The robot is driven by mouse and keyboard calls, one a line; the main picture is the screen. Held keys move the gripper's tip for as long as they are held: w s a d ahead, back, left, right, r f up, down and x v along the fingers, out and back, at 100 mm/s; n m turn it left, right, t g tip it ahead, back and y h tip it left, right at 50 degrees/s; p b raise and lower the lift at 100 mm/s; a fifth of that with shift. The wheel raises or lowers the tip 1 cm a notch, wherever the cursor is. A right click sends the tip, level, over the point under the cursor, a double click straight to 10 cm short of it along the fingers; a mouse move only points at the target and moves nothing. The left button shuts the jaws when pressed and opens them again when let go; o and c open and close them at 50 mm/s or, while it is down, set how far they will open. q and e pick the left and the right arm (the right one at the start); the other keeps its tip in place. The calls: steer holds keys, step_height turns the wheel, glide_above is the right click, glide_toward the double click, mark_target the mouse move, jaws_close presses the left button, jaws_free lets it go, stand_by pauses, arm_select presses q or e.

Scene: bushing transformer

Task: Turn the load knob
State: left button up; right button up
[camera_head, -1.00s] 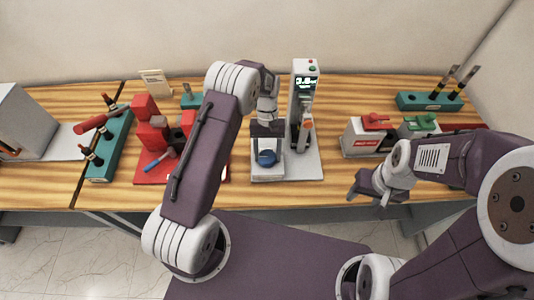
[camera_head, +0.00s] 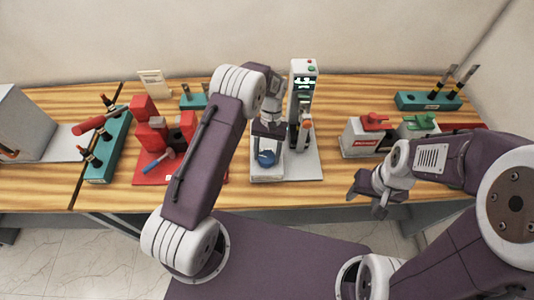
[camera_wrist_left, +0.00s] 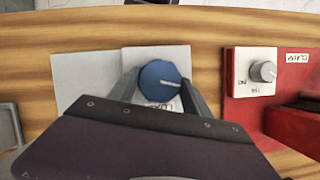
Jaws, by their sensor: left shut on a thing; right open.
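The load knob (camera_head: 266,158) is a blue round knob on a small white box at the front of a grey-white base plate. It also shows in the left wrist view (camera_wrist_left: 160,80), with a white pointer line toward the right and a partly hidden label below it. My left gripper (camera_head: 267,148) reaches down over the box from behind the knob. Its fingers stand on both sides of the knob and are shut on it, as the left wrist view (camera_wrist_left: 160,88) also shows.
A tall grey unit with a lit display (camera_head: 303,90) stands right behind the knob box. A red clamp station (camera_head: 152,140) is to the left, with a small grey knob (camera_wrist_left: 263,72). Red and green switch boxes (camera_head: 368,135) stand to the right.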

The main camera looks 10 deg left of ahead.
arm_select(q)
steer(key=o, duration=1.4)
steer(key=b+v, duration=0.2)
steer(key=v, duration=0.7)
steer(key=shift+w, duration=0.1)
